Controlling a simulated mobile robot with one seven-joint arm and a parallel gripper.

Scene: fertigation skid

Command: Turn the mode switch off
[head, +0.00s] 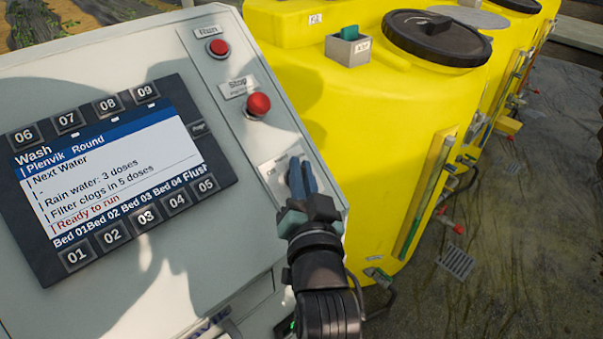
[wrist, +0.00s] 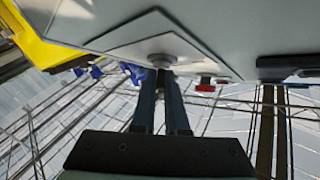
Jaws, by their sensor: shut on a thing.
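The mode switch sits on a pale label plate (head: 270,167) at the lower right of the grey control panel (head: 150,270). My gripper (head: 301,178) covers the knob in the head view, so its pointer setting cannot be read. In the wrist view the round grey switch knob (wrist: 160,60) shows at the fingertips. My gripper (wrist: 161,78) has its two dark blue fingers shut on the knob from in front of the panel.
Above the switch are the red Stop button (head: 258,104) and the red Run button (head: 218,47). A screen (head: 110,178) with keys around it fills the panel's left, reading "Ready to run". A yellow tank (head: 390,130) with a black lid (head: 437,38) stands close on the right.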

